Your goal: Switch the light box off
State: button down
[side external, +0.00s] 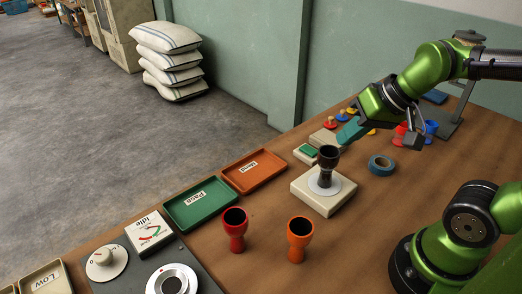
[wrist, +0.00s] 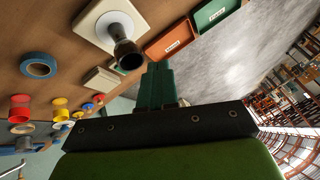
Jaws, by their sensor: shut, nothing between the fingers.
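A pale box (side external: 339,203) with a round white disc on top, apparently the light box, stands mid-table; I cannot tell whether it is lit. A dark goblet drum (side external: 327,172) stands upright on the disc. Just behind it is a small pale box with a green button (side external: 308,150). In the wrist view the pale box (wrist: 90,20) and dark drum (wrist: 127,52) are at the top, and the drum partly hides the green button. My gripper (side external: 348,132) has teal fingers, shut and empty, above the table, right of the button box. Its fingers also show in the wrist view (wrist: 157,72).
A red goblet (side external: 236,230) and an orange goblet (side external: 299,240) stand in front. A green tray (side external: 190,225) and an orange tray (side external: 240,187) lie left. Blue tape (side external: 381,164) lies right of the light box. A meter (side external: 150,232) stands at lower left.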

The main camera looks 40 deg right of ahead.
jog(key=shift+s+a+r+n+t, duration=0.15)
jog(key=shift+s+a+r+t, duration=0.15)
jog(key=shift+r, duration=0.2)
jog(key=shift+s+a+r+n+t, duration=0.15)
jog(key=shift+s+r+t, duration=0.05)
jog(key=shift+s+r, duration=0.25)
jog(key=shift+w, duration=0.1)
jog(key=w+d+f+n+g, duration=0.1)
jog(key=w+d, duration=0.1)
jog(key=w, duration=0.1)
jog(key=w+d+f+n+g, duration=0.1)
jog(key=w+d, duration=0.1)
jog(key=w, duration=0.1)
jog(key=w+d+f+n+g+h, duration=0.1)
jog(key=w+d+f+n+g, duration=0.1)
jog(key=w, duration=0.2)
jog(key=shift+w+d, duration=0.1)
jog(key=shift+d, duration=0.3)
jog(key=w+d+f+n+g, duration=0.3)
jog(key=w+d+n, duration=0.5)
jog(key=n, duration=1)
jog(key=shift+w+h, duration=0.3)
jog(key=shift+h, duration=0.1)
